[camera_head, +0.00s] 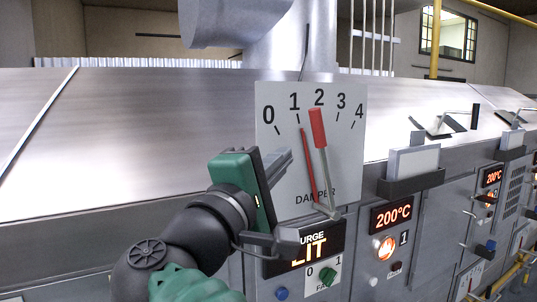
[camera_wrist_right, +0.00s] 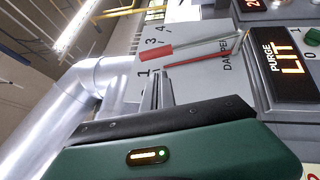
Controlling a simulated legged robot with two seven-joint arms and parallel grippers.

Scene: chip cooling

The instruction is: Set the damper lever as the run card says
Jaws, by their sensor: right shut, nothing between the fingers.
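The damper plate (camera_head: 278,110) is a pale board marked 0 to 4 with the word DAMPER near its bottom. Its lever (camera_head: 318,128) has a red grip on a grey rod and points at about 2. A thin red needle (camera_head: 308,160) points at about 1. My right gripper (camera_head: 281,166) is shut and empty in front of the plate's left side, left of the needle and lever. In the wrist view its fingers (camera_wrist_right: 160,90) point toward the plate, with the lever (camera_wrist_right: 185,47) beyond them. My left gripper is not in view. No readable run card shows.
Below the plate, a display (camera_head: 308,250) reads PURGE LIT, above a green knob (camera_head: 327,274) marked 0 and 1. To the right are a blank grey panel in a dark holder (camera_head: 412,184) and a 200°C display (camera_head: 392,215). A sloped metal hood (camera_head: 140,130) runs behind.

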